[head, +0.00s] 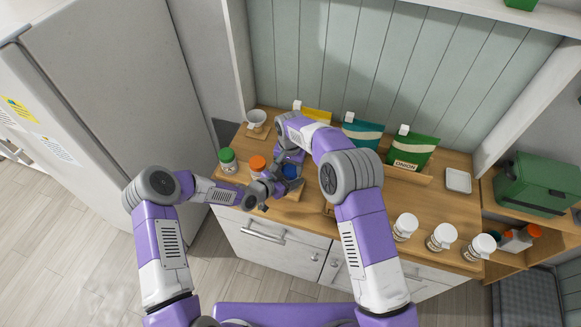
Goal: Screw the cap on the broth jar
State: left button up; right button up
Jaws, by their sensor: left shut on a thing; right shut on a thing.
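A blue cap (290,171) shows near the front left of the wooden counter, at my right gripper (291,164), which comes down from above and is shut on it. My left gripper (272,186) is shut low beside the blue cap, on what seems to be the jar under it. That jar is mostly hidden by my grippers, and no label can be read. I cannot tell whether the cap sits fully on the jar. A jar with an orange lid (257,163) and a jar with a green lid (228,157) stand just to the left.
Yellow, teal (363,133) and green "ONION" pouches (411,151) line the back. Several white-lidded jars (441,236) stand front right. A white tray (458,181) and a green box (536,184) are at the right.

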jog(key=shift+s+d+f, duration=0.1)
jog(key=shift+d+f, duration=0.15)
jog(key=shift+f, duration=0.25)
jog(key=shift+r, duration=0.25)
jog(key=shift+a+r, duration=0.1)
jog(key=shift+a+r, duration=0.2)
jog(key=shift+r, duration=0.35)
dwell(0.4)
